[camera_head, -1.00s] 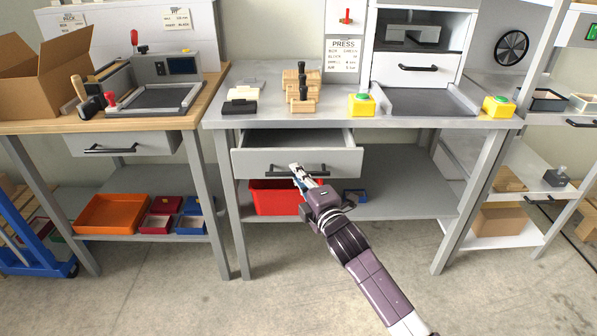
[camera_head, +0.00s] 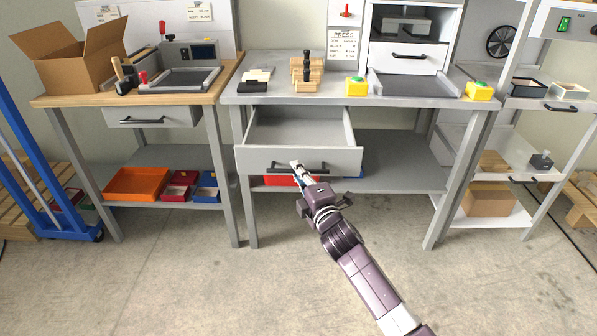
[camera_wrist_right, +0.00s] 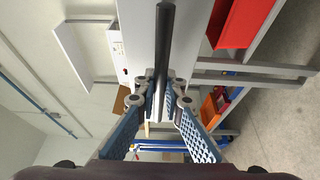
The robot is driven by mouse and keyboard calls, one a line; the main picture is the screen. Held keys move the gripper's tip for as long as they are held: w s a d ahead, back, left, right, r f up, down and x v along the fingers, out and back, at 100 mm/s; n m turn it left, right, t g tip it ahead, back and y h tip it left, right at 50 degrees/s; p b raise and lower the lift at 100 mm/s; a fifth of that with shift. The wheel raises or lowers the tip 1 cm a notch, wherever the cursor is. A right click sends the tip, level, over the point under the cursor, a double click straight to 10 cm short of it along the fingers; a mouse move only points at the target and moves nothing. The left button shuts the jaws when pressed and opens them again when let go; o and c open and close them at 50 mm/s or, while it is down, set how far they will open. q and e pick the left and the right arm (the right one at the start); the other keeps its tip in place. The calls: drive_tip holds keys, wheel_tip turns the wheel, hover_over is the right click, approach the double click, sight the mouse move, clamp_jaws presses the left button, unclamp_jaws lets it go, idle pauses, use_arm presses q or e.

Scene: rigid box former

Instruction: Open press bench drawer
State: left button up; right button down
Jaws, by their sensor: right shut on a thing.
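The press bench drawer (camera_head: 258,159) is a grey drawer under the middle bench (camera_head: 330,99), and it stands well pulled out. Its inside looks empty. Its black bar handle (camera_head: 283,168) runs across the front panel. My right gripper (camera_head: 298,167) is shut on the right part of this handle. In the right wrist view the black handle (camera_wrist_right: 166,45) runs between the fingers of my right gripper (camera_wrist_right: 163,82), which hides part of it. My left gripper is not in view.
A red bin (camera_head: 281,181) stands on the lower shelf (camera_head: 400,176), partly behind the drawer. Wooden blocks (camera_head: 304,72) and yellow button boxes (camera_head: 356,86) stand on the bench. A wooden-topped bench (camera_head: 70,101) is at the left. The floor in front is clear.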

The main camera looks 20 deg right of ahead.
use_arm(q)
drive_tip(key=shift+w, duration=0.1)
use_arm(e)
drive_tip(key=shift+d, duration=0.1)
drive_tip(key=c, duration=2)
unclamp_jaws()
drive_tip(key=shift+s, duration=0.15)
drive_tip(key=s, duration=0.4)
drive_tip(key=s+d, duration=0.1)
drive_tip(key=s, duration=0.6)
drive_tip(key=shift+s+d, duration=0.15)
drive_tip(key=shift+s, duration=0.15)
